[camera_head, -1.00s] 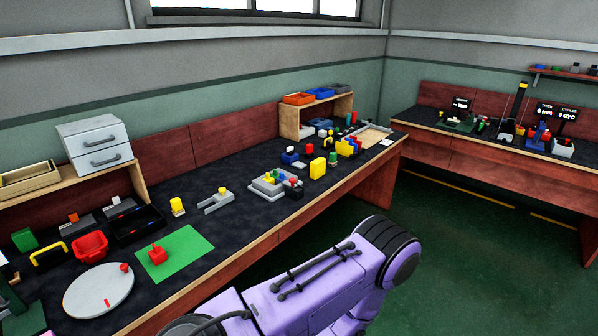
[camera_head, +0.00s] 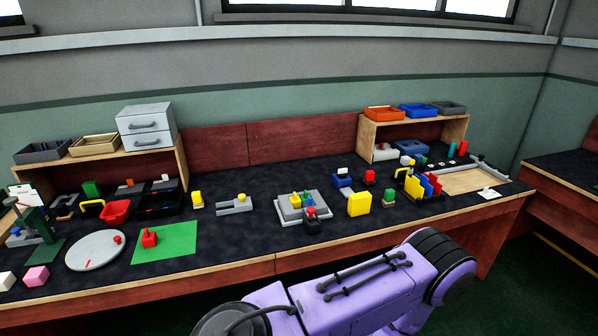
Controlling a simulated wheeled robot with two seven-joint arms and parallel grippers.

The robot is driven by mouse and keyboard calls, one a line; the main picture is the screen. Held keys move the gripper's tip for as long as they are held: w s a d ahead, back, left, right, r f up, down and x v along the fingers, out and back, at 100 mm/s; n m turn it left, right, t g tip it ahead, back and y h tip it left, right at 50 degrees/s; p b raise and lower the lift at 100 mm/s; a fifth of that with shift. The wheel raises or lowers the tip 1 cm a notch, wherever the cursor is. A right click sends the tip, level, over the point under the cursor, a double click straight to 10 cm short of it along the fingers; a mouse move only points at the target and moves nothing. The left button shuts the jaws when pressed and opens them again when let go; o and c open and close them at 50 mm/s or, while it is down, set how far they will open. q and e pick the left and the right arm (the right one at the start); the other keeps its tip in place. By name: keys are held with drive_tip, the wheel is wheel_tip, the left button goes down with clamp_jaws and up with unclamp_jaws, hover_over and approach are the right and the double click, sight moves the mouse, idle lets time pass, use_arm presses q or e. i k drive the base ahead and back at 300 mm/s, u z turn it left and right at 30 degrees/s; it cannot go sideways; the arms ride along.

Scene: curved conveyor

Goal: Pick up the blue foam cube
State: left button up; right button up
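I cannot make out a blue foam cube for sure. A pink cube (camera_head: 36,276) and a pale cube (camera_head: 6,281) lie at the near left end of the bench, the pale one cut by the picture's edge. A small blue object with a white top (camera_head: 343,181) stands right of the bench's middle; it does not look like a plain cube. Neither of my grippers is in view; only a purple part of my own body shows at the bottom, hiding part of the bench's front.
Shelves with trays and drawers (camera_head: 147,128) stand behind. Bare surface lies along the front middle.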

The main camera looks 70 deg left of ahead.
sight(309, 203)
drive_tip(key=u, duration=0.85)
drive_tip(key=i, duration=1)
drive_tip(key=u, duration=1.05)
